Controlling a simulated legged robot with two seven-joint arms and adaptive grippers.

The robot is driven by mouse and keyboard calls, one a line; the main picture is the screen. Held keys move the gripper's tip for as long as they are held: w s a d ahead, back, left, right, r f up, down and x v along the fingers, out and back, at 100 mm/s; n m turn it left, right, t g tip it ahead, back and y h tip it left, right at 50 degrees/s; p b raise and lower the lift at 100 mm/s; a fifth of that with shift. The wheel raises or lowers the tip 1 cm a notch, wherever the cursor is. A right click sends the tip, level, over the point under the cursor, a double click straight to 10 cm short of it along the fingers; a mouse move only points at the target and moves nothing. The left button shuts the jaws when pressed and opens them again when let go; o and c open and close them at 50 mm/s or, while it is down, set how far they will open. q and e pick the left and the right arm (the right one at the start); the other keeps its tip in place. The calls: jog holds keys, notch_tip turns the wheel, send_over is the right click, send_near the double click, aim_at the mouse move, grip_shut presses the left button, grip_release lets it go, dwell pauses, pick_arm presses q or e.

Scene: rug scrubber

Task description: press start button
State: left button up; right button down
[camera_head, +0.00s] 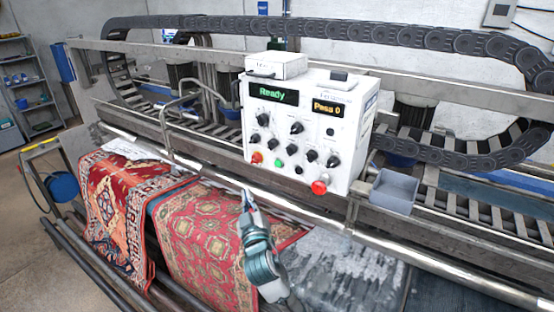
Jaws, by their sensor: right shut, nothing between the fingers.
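The white control box (300,118) stands upright on the machine's front rail. Its green display (272,93) reads "Ready". A small green button (278,162) sits low on the left of the panel, beside a red button (257,157); I cannot read their labels. My right gripper (246,200) is shut and empty, with its tip pointing up. In the picture it is below and left of the green button, apart from the panel, in front of the rugs. My left gripper is not in view.
Several black knobs (296,128) cover the panel, with a large red knob (319,187) at its lower right. A grey open box (394,190) is right of the panel. A metal rail (420,270) crosses in front. Two patterned rugs (215,235) hang at left.

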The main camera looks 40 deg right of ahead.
aim_at(278, 163)
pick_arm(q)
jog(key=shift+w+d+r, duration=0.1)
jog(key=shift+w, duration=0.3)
pick_arm(e)
jog(key=shift+m+h, duration=0.5)
jog(key=shift+h, duration=0.2)
jog(key=s+r, duration=0.2)
jog(key=r, duration=0.3)
jog(key=shift+s+d, duration=0.1)
jog(key=shift+s, duration=0.3)
jog(key=shift+d, duration=0.1)
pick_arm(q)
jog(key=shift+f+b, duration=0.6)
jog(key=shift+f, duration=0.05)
pick_arm(e)
jog(key=w+d, duration=0.2)
jog(key=d, duration=0.6)
jog(key=shift+w+d, duration=0.25)
